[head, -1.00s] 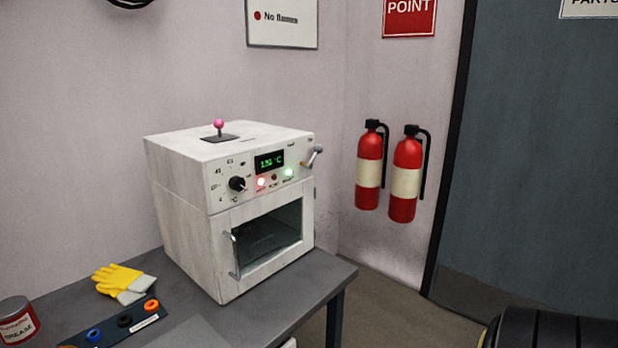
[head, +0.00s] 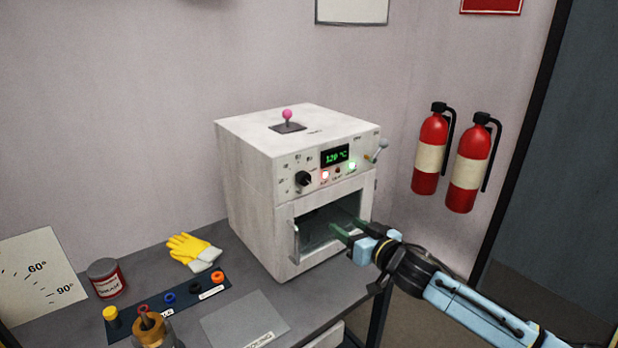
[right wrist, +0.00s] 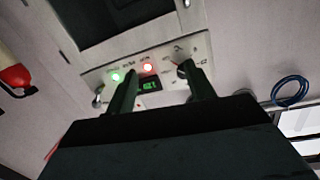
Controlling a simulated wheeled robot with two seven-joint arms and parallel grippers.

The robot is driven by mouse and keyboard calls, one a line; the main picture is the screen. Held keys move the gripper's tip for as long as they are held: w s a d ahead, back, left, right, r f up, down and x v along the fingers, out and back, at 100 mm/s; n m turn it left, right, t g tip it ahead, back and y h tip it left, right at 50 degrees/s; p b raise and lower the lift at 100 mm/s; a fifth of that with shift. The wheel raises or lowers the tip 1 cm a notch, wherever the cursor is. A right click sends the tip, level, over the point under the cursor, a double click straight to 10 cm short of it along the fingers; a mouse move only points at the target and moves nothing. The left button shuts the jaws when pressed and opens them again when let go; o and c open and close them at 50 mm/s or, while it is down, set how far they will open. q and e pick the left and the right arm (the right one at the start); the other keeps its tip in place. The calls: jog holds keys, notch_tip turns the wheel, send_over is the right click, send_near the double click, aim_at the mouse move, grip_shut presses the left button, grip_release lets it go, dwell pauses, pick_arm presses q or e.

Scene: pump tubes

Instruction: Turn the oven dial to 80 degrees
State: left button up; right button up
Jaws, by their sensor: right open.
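The white oven (head: 250,190) stands on the grey bench, its front panel facing right. Its black round dial (head: 303,179) is at the panel's left, with scale marks around it. The green display (head: 335,157) reads about 120 °C. My right gripper (head: 347,226) is open and empty in front of the oven door window, below and right of the dial. In the right wrist view, the panel appears upside down beyond the open fingers (right wrist: 158,70). The dial (right wrist: 183,69) there is close to the right-hand fingertip, partly hidden; contact cannot be told. My left gripper is out of view.
The oven door handle (head: 295,242) sticks out below the dial. A small lever (head: 380,148) is at the panel's right and a pink-knobbed stick (head: 287,117) on top. Yellow gloves (head: 193,249), a tin (head: 106,278) and a ring rack (head: 170,306) lie left. Fire extinguishers (head: 430,150) hang right.

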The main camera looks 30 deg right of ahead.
aim_at(306, 180)
notch_tip(306, 180, up, 7)
jog(key=a+t+y, duration=0.1)
jog(key=a, duration=0.1)
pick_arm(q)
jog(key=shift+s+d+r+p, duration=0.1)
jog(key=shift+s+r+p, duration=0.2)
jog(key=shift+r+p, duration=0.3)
pick_arm(e)
jog(key=w, duration=1.3)
jog(key=shift+w+a+f, duration=0.1)
jog(key=shift+w+a, duration=0.1)
jog(key=shift+a, duration=0.2)
jog(key=c, duration=1)
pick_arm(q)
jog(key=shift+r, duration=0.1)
